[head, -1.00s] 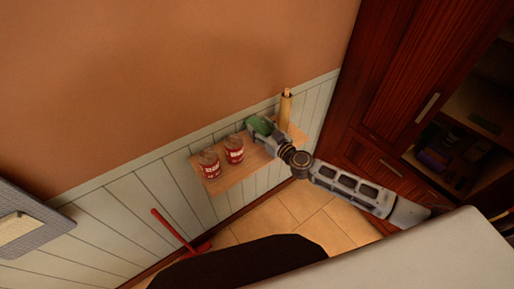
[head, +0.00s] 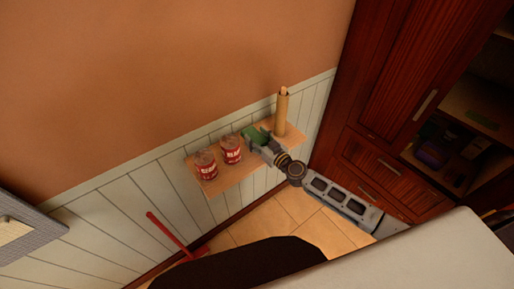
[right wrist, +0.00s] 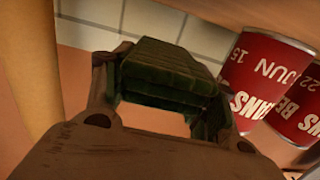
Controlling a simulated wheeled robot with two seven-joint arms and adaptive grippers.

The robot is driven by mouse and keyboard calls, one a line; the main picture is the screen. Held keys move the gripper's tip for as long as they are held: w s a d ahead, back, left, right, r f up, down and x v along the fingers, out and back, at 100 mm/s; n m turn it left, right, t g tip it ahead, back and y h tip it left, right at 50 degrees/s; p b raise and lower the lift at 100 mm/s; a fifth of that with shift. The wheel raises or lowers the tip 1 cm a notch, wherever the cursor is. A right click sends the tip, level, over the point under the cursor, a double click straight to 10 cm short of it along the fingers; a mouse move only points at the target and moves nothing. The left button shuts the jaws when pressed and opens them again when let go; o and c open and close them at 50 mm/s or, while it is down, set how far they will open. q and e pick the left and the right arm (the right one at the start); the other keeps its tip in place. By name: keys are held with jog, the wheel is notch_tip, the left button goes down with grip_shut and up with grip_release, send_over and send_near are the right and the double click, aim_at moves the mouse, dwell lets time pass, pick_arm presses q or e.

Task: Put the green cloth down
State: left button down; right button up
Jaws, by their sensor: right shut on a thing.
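The green cloth (head: 256,135) is a folded dark green bundle at the wall shelf (head: 236,174). It also shows in the right wrist view (right wrist: 170,72), between the fingers. My right gripper (head: 258,139) is shut on the cloth, over the shelf between the cans and a tall wooden cylinder. In the right wrist view the gripper (right wrist: 160,95) has a finger on each side of the cloth. I cannot tell whether the cloth touches the shelf. My left gripper is not in view.
Two red-labelled cans (head: 205,165) (head: 231,149) stand on the shelf left of the cloth; one is close to the gripper's finger in the wrist view. The wooden cylinder (head: 281,113) stands at the right end. A dark wood cabinet (head: 385,120) is at right.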

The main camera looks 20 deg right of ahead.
jog(key=shift+f, duration=0.35)
jog(key=shift+f, duration=0.1)
jog(key=shift+f+b, duration=1.8)
jog(key=shift+b, duration=0.05)
jog(key=shift+f, duration=0.15)
jog(key=o, duration=0.9)
jog(key=shift+c, duration=0.2)
jog(key=shift+r, duration=0.2)
jog(key=shift+v, duration=3)
jog(key=shift+b+v, duration=0.65)
jog(key=shift+v, duration=2.3)
